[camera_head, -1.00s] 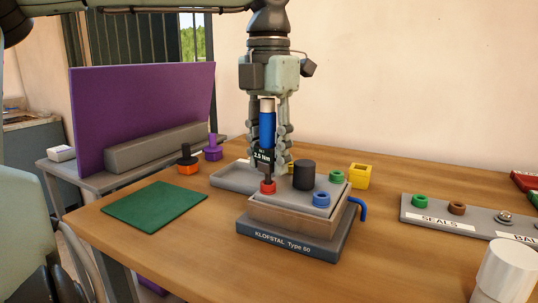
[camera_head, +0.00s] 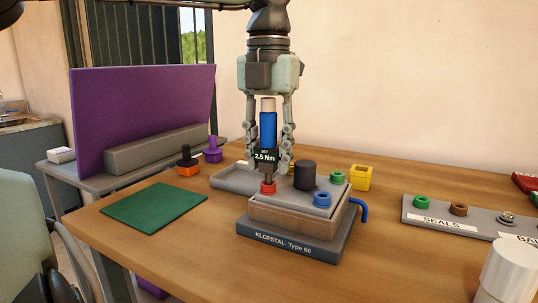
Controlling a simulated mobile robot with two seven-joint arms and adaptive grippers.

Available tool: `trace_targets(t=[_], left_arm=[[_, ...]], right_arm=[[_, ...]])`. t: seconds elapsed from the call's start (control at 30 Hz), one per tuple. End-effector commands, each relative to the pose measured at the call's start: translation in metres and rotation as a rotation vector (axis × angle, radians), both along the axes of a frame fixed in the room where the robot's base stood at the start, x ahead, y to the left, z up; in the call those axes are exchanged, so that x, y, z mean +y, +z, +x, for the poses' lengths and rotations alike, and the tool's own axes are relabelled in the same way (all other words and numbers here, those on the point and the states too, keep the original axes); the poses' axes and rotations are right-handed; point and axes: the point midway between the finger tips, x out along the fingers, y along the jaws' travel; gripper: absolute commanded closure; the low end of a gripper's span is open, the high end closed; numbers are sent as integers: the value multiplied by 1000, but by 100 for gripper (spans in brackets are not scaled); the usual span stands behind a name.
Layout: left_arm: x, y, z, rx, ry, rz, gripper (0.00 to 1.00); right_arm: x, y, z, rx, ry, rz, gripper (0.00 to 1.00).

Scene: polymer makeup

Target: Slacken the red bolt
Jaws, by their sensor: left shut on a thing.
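The red bolt (camera_head: 267,188) sits at the front left corner of the grey top plate of the KLOFSTAL Type 60 unit (camera_head: 293,240). My left gripper (camera_head: 268,160) points straight down above it and is shut on a torque driver (camera_head: 268,129) with a blue grip, a pale top and a dark band reading 2.5 Nm. The driver stands upright with its lower end at the red bolt; I cannot tell how deeply it is seated. A black cylinder (camera_head: 304,175) and a blue bolt (camera_head: 322,200) are on the same plate. My right gripper is not in view.
A grey tray (camera_head: 228,178) lies behind the unit. A green mat (camera_head: 154,205) lies on the left. A yellow block (camera_head: 361,177) stands behind right, near a blue hook (camera_head: 360,207). A SEALS tray (camera_head: 440,228) and white cylinder (camera_head: 507,272) are right. The table's front is clear.

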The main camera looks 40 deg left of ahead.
Motion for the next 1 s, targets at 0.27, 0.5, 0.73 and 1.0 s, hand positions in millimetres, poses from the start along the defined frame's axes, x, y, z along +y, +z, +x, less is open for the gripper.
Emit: trace_targets(t=[0.27, 0.5, 0.73, 1.0], left_arm=[[1, -1, -1, 3, 86, 4, 100], [0, 0, -1, 4, 159, 1, 100], [1, 0, -1, 3, 182, 2, 60], [0, 0, -1, 2, 180, 1, 41]], right_arm=[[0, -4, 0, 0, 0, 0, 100], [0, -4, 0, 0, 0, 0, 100], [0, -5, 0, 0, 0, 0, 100], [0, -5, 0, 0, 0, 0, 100]])
